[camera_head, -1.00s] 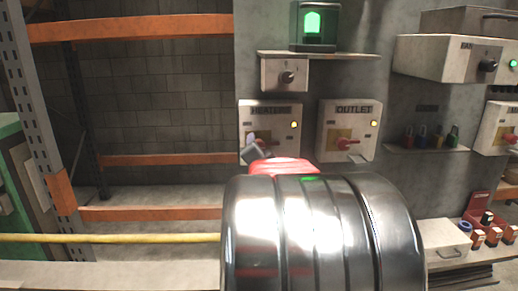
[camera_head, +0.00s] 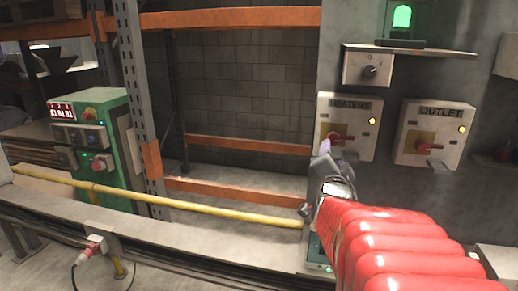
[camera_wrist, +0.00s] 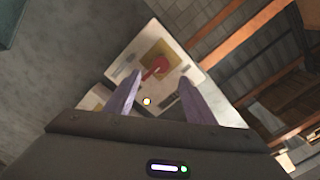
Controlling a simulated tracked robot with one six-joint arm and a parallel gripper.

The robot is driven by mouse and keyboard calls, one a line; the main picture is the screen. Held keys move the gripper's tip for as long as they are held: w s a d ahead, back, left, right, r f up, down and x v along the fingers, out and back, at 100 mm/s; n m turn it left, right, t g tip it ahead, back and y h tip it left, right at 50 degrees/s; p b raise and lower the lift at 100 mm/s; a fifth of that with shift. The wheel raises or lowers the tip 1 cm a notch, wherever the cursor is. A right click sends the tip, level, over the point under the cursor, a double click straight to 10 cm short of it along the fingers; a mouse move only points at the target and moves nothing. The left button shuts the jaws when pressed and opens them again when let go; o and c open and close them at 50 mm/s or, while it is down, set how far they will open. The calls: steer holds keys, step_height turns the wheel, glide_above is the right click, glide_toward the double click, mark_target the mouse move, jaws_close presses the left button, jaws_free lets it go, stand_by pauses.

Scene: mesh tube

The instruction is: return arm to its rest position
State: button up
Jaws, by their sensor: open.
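My gripper (camera_head: 338,148) is just in front of the lower part of the HEATERS box (camera_head: 360,110) in the head view, at the end of my red arm. In the wrist view its two purple fingers (camera_wrist: 158,88) are apart with nothing held between them. Beyond them is a pale switch box (camera_wrist: 130,52) with a red handle (camera_wrist: 156,68) on a yellow plate and a lit lamp (camera_wrist: 147,101). In the head view the HEATERS box's red handle (camera_head: 342,139) is partly behind the gripper. I cannot tell the gap between them.
The OUTLET box (camera_head: 448,115) is to the right, with a red handle. A small switch box (camera_head: 366,68) and a green lamp (camera_head: 402,17) are above. An orange rack (camera_head: 230,20), a yellow pipe (camera_head: 220,213) and a green cabinet (camera_head: 118,120) stand left.

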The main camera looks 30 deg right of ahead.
steer(key=shift+s+a, duration=0.45)
steer(key=shift+a, duration=0.15)
steer(key=w+a+f+n+y, duration=0.1)
steer(key=a+f+n+y, duration=0.25)
steer(key=a, duration=0.45)
steer(key=w+a+f+n+y, duration=0.1)
steer(key=a+f+n+y, duration=0.2)
steer(key=a, duration=0.5)
steer(key=w+a+f+n+y, duration=0.1)
steer(key=a+f+n+y, duration=0.2)
steer(key=a, duration=0.4)
steer(key=s+a+f+n+g+y, duration=0.2)
steer(key=s+a+f+n+g, duration=0.1)
steer(key=s+a+n, duration=0.2)
steer(key=s+a+f+n+g+y, duration=0.2)
steer(key=s+a+n, duration=0.3)
steer(key=s+a, duration=0.4)
steer(key=shift+a+f+n+g, duration=0.4)
steer(key=shift+a+g, duration=0.3)
steer(key=shift+a, duration=0.4)
